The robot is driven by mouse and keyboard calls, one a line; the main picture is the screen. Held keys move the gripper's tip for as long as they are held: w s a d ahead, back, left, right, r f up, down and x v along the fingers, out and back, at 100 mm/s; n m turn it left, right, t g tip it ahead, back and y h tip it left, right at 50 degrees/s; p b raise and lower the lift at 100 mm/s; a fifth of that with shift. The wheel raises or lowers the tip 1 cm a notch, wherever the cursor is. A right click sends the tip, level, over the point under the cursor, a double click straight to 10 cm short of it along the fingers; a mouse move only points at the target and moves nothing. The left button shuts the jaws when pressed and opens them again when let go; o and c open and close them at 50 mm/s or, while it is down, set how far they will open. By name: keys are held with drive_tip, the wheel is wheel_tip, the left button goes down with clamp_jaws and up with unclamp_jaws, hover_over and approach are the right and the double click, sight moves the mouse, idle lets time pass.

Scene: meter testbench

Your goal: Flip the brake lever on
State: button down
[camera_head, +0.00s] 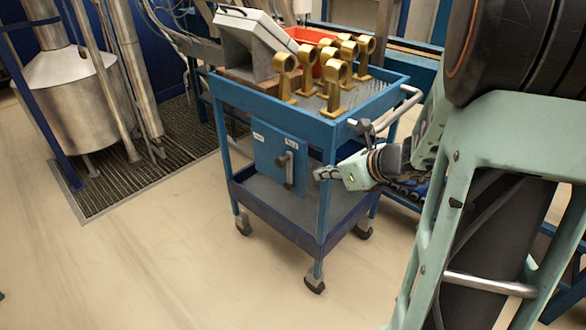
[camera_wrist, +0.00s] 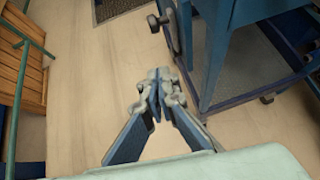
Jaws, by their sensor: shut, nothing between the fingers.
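The brake lever (camera_head: 287,168) is a grey lever on a blue panel (camera_head: 268,150) on the side of the blue cart. Its grip hangs down from its pivot. My gripper (camera_head: 318,173) is just right of the lever in the head view, with a small gap between them in the picture. The fingers are shut and empty; the fingertips meet in the wrist view (camera_wrist: 158,82). In the wrist view a dark part with a pale knob (camera_wrist: 168,27) shows beyond the fingertips beside the cart. I cannot tell whether it is the lever.
The blue cart (camera_head: 232,105) stands on casters and carries several brass-coloured fittings (camera_head: 335,75), a red bin (camera_head: 308,38) and a grey box (camera_head: 245,40). Its push handle (camera_head: 385,115) juts out near my arm. A metal tank (camera_head: 75,95) stands left. The floor in front is clear.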

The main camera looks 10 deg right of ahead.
drive_tip(key=b, duration=0.4)
approach(290, 166)
wheel_tip(290, 166, down, 3)
drive_tip(key=s+a, duration=0.2)
drive_tip(key=s, duration=0.1)
drive_tip(key=w, duration=0.1)
drive_tip(key=w+a, duration=0.1)
drive_tip(key=w, duration=0.1)
drive_tip(key=w+a, duration=0.1)
drive_tip(key=shift+w+a+r, duration=0.15)
drive_tip(key=shift+a+r, duration=0.05)
drive_tip(key=shift+r, duration=0.05)
drive_tip(key=shift+r+p, duration=0.2)
drive_tip(key=shift+p, duration=0.4)
drive_tip(key=shift+w+a+p, duration=0.15)
drive_tip(key=shift+w+p, duration=0.05)
drive_tip(key=shift+p, duration=0.5)
